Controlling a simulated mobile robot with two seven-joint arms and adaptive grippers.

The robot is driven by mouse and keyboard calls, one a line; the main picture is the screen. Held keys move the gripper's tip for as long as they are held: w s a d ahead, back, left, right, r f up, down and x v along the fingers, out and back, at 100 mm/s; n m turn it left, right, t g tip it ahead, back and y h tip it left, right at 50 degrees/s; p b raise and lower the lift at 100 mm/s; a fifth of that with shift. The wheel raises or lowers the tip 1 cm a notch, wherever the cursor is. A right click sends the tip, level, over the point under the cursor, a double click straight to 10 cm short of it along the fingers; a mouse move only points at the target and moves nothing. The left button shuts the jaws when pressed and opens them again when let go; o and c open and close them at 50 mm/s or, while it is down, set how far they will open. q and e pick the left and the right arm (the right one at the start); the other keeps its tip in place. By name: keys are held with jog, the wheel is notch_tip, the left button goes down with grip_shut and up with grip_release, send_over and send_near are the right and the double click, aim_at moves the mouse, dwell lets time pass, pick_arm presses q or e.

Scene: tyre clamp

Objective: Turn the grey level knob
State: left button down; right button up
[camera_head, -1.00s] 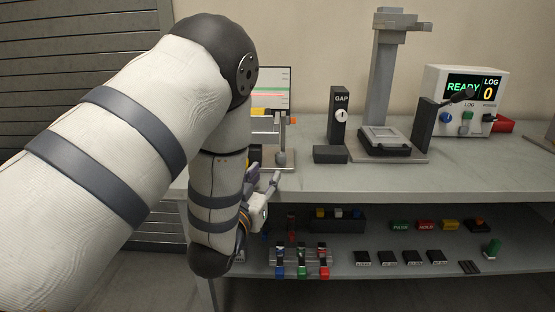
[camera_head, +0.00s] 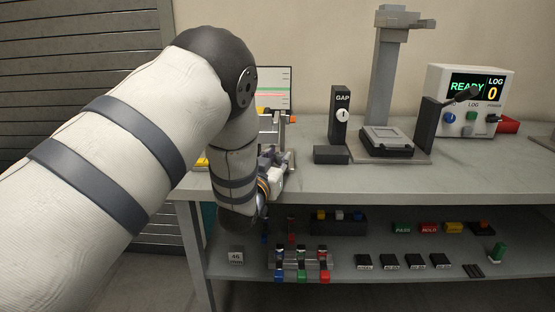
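My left gripper (camera_head: 272,162) is at the left part of the bench's front edge, partly hidden by my own forearm. It is close in front of a small upright stand (camera_head: 291,134); I cannot tell whether they touch. Its fingers are too small and overlapped to show whether they are open. I cannot clearly make out a grey level knob; part of the left fixture is behind my arm. My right gripper is out of view.
The bench top (camera_head: 375,182) is clear along its front. A black GAP post (camera_head: 339,112) and a tall grey press stand (camera_head: 383,80) are at the middle. The lower shelf (camera_head: 400,264) holds several coloured blocks and labelled black pieces.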

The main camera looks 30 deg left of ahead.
pick_arm(q)
jog(key=shift+w+d+n+g+y, duration=0.15)
jog(key=shift+n+g+y, duration=0.25)
jog(key=shift+n+y, duration=0.4)
jog(key=n+y, duration=0.1)
jog(key=g+y, duration=0.1)
jog(key=y, duration=0.1)
jog(key=shift+d+f+n+g, duration=0.1)
jog(key=shift+d+n+g, duration=0.2)
jog(key=shift+n, duration=0.1)
jog(key=n+g+y, duration=0.1)
jog(key=n+g+y+b, duration=0.1)
jog(key=y, duration=0.1)
jog(key=shift+w+d+f+n, duration=0.15)
jog(key=shift+w+n, duration=0.05)
jog(key=shift+n, duration=0.1)
jog(key=shift+n+g+y, duration=0.5)
jog(key=shift+g+y, duration=0.2)
jog(key=shift+g, duration=0.1)
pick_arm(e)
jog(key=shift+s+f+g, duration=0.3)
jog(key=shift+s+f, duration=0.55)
pick_arm(q)
jog(key=c, duration=1.6)
grip_release()
jog(key=shift+w+r, duration=0.1)
jog(key=shift+r, duration=0.1)
jog(key=shift+c, duration=0.2)
